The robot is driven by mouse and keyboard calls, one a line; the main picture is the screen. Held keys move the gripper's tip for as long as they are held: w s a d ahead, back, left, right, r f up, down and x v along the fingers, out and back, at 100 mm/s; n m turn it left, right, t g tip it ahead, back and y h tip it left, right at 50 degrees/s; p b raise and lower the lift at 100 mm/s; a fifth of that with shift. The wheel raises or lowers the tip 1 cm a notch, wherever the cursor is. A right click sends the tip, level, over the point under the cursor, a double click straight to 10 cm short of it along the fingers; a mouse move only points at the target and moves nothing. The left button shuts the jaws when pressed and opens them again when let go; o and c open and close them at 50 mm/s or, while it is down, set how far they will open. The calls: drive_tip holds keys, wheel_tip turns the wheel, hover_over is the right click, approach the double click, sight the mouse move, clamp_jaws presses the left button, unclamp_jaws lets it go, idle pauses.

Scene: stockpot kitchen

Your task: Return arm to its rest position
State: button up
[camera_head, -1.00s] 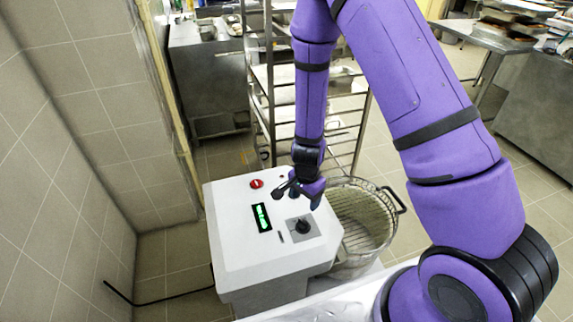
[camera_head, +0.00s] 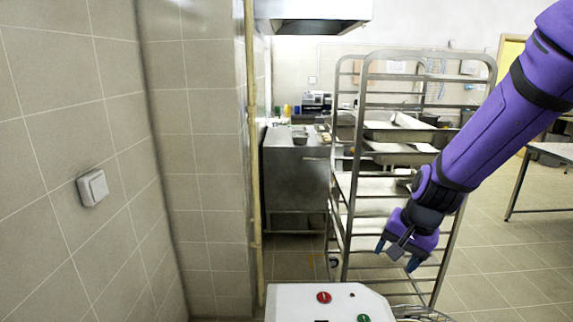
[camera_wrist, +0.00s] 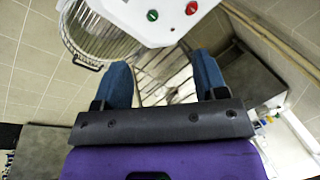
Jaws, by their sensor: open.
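My gripper (camera_head: 397,259) is at the right of the head view, on the end of my purple arm. It hangs in front of the metal tray rack and above and to the right of the white control box (camera_head: 300,300). In the wrist view my gripper (camera_wrist: 162,82) shows two blue fingers spread apart with nothing between them. The control box also shows at the top of the wrist view (camera_wrist: 165,25), with a green and a red button. My gripper touches nothing that I can see.
The tray rack (camera_head: 345,215) stands behind my gripper. A round wire basket (camera_wrist: 95,40) sits beside the control box. A tiled wall with a light switch (camera_head: 92,188) is on the left. A steel counter (camera_head: 295,170) stands at the back. Open floor (camera_head: 500,280) lies at the right.

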drive_tip(key=s+d+r+n+t+h, duration=0.1)
drive_tip(key=s+d+r+n, duration=0.2)
drive_tip(key=s+r, duration=0.6)
drive_tip(key=s+d+r+n+t+h, duration=0.1)
drive_tip(key=s+d+r+n+t, duration=0.1)
drive_tip(key=s+r, duration=0.8)
drive_tip(key=shift+s+d+r+n, duration=0.2)
drive_tip(key=shift+s+d+n, duration=0.45)
drive_tip(key=shift+d, duration=0.35)
drive_tip(key=shift+w, duration=0.1)
idle(0.7)
